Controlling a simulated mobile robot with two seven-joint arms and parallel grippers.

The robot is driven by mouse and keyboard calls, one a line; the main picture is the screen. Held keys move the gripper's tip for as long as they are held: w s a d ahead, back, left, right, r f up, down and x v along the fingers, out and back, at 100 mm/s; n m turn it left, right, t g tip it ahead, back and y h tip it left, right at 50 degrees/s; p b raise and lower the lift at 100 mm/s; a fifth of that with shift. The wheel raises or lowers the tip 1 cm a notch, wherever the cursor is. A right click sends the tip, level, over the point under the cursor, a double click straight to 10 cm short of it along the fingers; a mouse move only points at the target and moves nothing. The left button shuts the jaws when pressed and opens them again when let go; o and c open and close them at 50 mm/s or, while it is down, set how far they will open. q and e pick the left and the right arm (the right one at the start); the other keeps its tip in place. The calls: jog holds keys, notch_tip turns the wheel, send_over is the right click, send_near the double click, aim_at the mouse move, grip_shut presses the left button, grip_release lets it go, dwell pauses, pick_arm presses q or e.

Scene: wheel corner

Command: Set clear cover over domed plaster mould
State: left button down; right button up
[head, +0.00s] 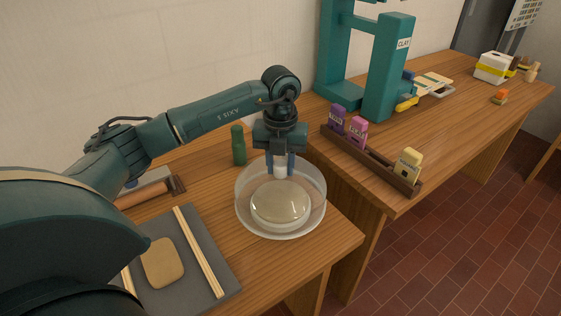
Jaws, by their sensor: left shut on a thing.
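My left gripper (280,167) is shut on the pale knob of the clear cover (318,208), near the front right of the near table. The cover is round and see-through, with its wall showing around the pale domed plaster mould (281,204). The mould shows through the cover, below the gripper. I cannot tell whether the cover's lower rim touches the table or hangs just above it. My right gripper is not in view.
A green bottle (238,145) stands close behind the cover. A grey board (215,254) with a clay slab (162,263) and wooden strips lies left. A wooden rack (374,163) with labelled containers is on the far table (460,120), before a teal press (388,70).

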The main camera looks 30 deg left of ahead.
pick_arm(q)
jog(key=shift+f+b, duration=0.8)
jog(key=shift+f, duration=0.6)
jog(key=c, duration=0.9)
grip_release()
jog(key=shift+r, duration=0.1)
jog(key=shift+c, duration=0.2)
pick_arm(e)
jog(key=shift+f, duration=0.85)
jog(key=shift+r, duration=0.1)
pick_arm(q)
notch_tip(320, 180, up, 13)
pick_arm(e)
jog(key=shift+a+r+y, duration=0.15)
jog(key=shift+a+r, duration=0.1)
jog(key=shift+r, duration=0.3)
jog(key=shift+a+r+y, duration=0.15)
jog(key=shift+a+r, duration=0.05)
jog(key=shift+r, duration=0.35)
pick_arm(q)
jog(key=shift+s, duration=0.1)
